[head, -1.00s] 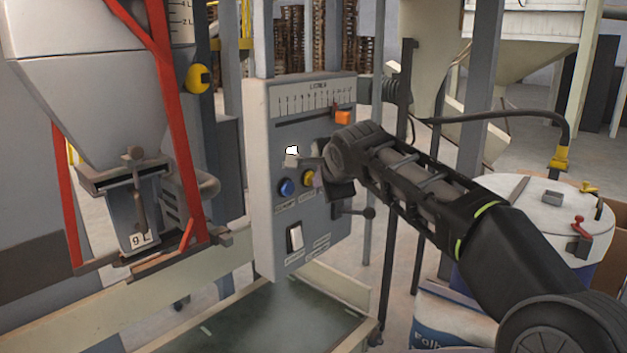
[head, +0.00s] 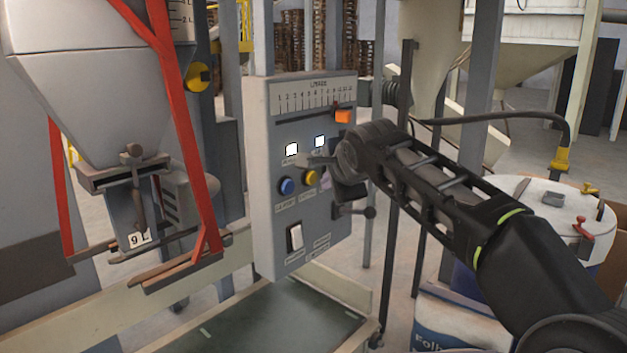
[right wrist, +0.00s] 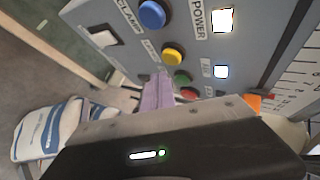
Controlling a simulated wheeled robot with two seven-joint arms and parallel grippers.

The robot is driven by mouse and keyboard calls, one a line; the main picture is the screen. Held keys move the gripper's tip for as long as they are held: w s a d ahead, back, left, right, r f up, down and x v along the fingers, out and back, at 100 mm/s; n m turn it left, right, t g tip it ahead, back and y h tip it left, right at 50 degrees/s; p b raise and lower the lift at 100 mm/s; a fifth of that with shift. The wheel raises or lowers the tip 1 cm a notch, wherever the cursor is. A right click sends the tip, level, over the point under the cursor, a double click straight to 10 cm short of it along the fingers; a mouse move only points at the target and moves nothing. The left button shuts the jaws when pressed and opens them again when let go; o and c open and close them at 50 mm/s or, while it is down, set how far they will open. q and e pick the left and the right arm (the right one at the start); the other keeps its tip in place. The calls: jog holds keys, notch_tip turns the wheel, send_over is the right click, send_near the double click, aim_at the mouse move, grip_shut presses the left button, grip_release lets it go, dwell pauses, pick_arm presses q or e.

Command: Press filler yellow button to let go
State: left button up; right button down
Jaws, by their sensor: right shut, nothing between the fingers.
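The filler's grey control panel (head: 262,180) stands mid-view in the head view. Its yellow button (head: 310,178) is uncovered, right of the blue button (head: 286,186). In the right wrist view the yellow button (right wrist: 172,53) shows fully, with the blue button (right wrist: 151,14) above it. My right gripper (head: 326,180) is shut and empty, just right of the yellow button and apart from it. Its purple fingertips (right wrist: 158,92) show below the button in the wrist view. The filler's red clamp arms (head: 180,120) hang spread around the spout (head: 128,215). My left gripper is not in view.
Two lamps are lit on the panel, the power lamp (head: 292,149) and a second lamp (head: 320,141). A dark lever knob (head: 368,212) sticks out at the panel's lower right. A green-topped conveyor (head: 270,320) lies below. A white-lidded drum (head: 540,205) stands at right.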

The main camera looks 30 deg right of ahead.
jog(key=s, duration=0.1)
jog(key=s+d+b, duration=0.1)
jog(key=s, duration=0.1)
jog(key=s+b, duration=0.1)
jog(key=s, duration=0.1)
jog(key=shift+s+d, duration=0.2)
jog(key=shift+d, duration=0.1)
dwell(0.6)
